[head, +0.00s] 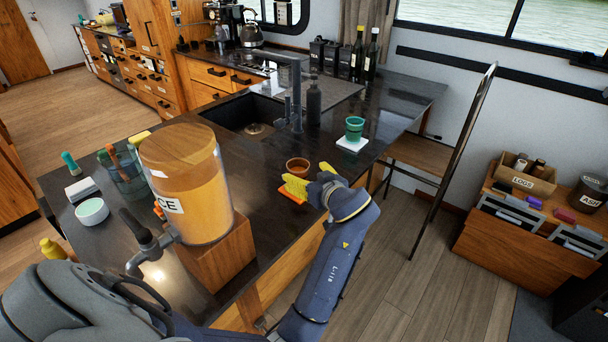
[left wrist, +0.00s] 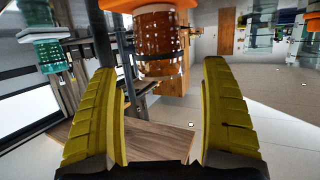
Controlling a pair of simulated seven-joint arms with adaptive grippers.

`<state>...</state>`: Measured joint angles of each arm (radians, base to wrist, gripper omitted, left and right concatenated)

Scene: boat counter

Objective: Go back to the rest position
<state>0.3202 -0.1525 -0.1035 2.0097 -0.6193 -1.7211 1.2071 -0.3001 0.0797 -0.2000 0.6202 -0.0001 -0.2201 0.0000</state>
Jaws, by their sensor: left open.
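A small terracotta cup (head: 297,167) stands on an orange coaster (head: 291,195) near the counter's right edge. A green cup (head: 354,128) stands on a white coaster (head: 351,144) farther back. My left gripper (head: 312,178) has yellow fingers spread apart beside the terracotta cup, on its near right side. In the left wrist view, which looks upside down, the open fingers (left wrist: 158,68) hold nothing. The terracotta cup (left wrist: 158,40) shows just beyond the fingertips, and the green cup (left wrist: 45,50) is at upper left. My right gripper is out of view.
A large drink dispenser (head: 187,185) on a wooden block stands left of my forearm. The sink (head: 250,118), tap and a dark bottle (head: 313,103) are behind. A chair (head: 430,150) stands at the counter's right end. Open floor lies to the right of my arm.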

